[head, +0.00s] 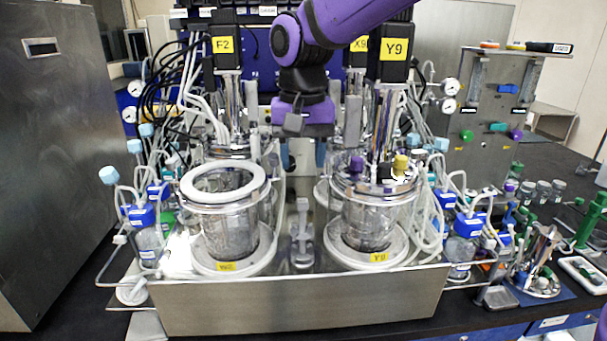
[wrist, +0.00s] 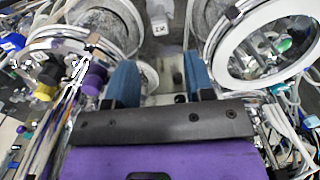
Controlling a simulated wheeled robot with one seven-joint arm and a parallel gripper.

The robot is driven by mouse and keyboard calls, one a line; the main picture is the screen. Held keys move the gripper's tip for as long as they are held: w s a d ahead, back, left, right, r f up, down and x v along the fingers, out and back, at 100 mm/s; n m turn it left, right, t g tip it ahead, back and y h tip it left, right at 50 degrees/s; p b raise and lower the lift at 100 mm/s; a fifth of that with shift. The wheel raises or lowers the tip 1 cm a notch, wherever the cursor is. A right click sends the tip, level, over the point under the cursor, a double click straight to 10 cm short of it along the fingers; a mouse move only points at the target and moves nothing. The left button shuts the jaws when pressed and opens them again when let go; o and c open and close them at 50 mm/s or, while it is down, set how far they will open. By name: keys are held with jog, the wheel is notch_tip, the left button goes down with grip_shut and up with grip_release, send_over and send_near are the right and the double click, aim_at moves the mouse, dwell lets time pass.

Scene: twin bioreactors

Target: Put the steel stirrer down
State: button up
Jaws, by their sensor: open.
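My gripper (head: 303,155) points down between the two bioreactors, above and behind the gap between the front vessels. In the wrist view its two blue fingers (wrist: 160,82) stand apart with nothing held between them. A shiny upright piece (head: 302,243) stands in the gap between the front vessels, below my gripper. It may be the steel stirrer, but I cannot tell for certain. The left front vessel (head: 228,228) has a white ring on top and an open mouth. The right front vessel (head: 370,222) has a steel lid with fittings.
A steel tray (head: 300,300) holds the vessels. Tubes and small bottles crowd both sides. A steel holder (head: 540,262) with tools stands at the right on a blue mat. A grey cabinet (head: 60,140) closes off the left. Tall motor heads, one marked Y9 (head: 394,50), flank my arm.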

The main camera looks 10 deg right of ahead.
jog(key=shift+r, duration=0.3)
jog(key=shift+d+r, duration=0.1)
jog(key=shift+d, duration=0.15)
jog(key=s+d+t, duration=0.2)
jog(key=s+d, duration=0.7)
jog(key=d, duration=0.3)
jog(key=s+d+r+t, duration=0.1)
jog(key=s+d+t, duration=0.2)
jog(key=s+d, duration=0.6)
jog(key=d, duration=0.3)
jog(key=shift+s+r, duration=0.25)
jog(key=shift+d, duration=0.1)
